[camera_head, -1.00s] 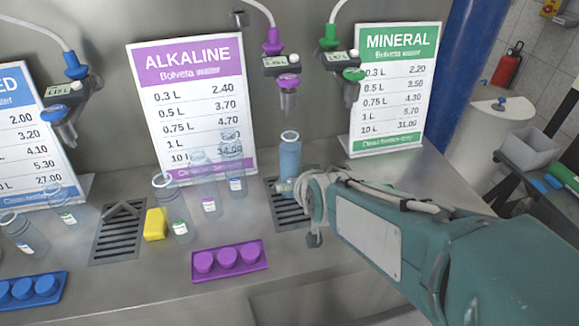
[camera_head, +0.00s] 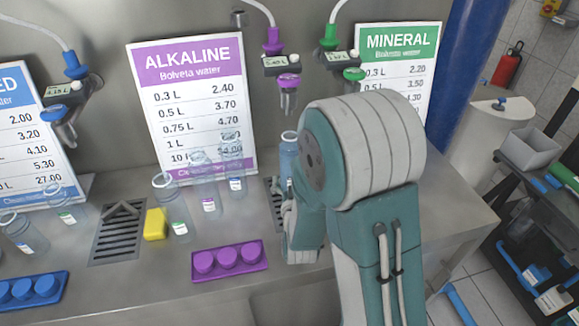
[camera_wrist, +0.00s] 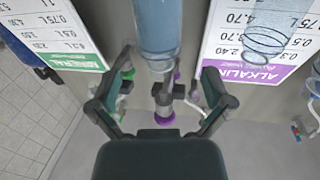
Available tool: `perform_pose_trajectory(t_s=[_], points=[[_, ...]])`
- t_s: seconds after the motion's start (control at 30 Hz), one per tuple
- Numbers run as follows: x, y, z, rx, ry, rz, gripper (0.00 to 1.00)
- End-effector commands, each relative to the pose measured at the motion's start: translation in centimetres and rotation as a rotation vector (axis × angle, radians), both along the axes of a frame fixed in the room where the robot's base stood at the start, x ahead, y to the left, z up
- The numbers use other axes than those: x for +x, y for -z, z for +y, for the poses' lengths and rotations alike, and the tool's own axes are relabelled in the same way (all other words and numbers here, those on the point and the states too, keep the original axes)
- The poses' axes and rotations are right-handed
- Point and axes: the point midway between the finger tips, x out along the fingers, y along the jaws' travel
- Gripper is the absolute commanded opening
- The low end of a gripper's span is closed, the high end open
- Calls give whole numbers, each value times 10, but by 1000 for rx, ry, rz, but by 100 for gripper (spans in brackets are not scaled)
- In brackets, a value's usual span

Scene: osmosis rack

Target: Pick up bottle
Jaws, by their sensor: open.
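A clear bottle filled with blue liquid (camera_head: 287,155) stands on the drain grate below the purple tap. My arm hides most of it in the head view. In the wrist view, which looks upside down, the bottle (camera_wrist: 159,28) is at the top centre. My gripper (camera_wrist: 167,72) is open and empty, with its fingers spread to the left and right of the bottle's line. The bottle lies beyond the fingers, apart from them as far as I can tell. The gripper's fingers are not clear in the head view.
Empty bottles (camera_head: 205,190) stand to the left, near a yellow sponge (camera_head: 155,224). A purple cap tray (camera_head: 229,261) lies at the counter's front, and a blue one (camera_head: 30,291) at far left. The purple tap (camera_head: 288,83) hangs above the bottle.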

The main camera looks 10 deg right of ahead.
Motion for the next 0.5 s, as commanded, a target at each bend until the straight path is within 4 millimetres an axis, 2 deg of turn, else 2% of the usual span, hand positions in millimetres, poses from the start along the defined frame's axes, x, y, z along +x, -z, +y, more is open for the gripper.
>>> perform_pose_trajectory(t_s=[0.2,0.5], points=[[36,0,-6,1,1,-1,100],[65,-1,-12,1,0,0,100]])
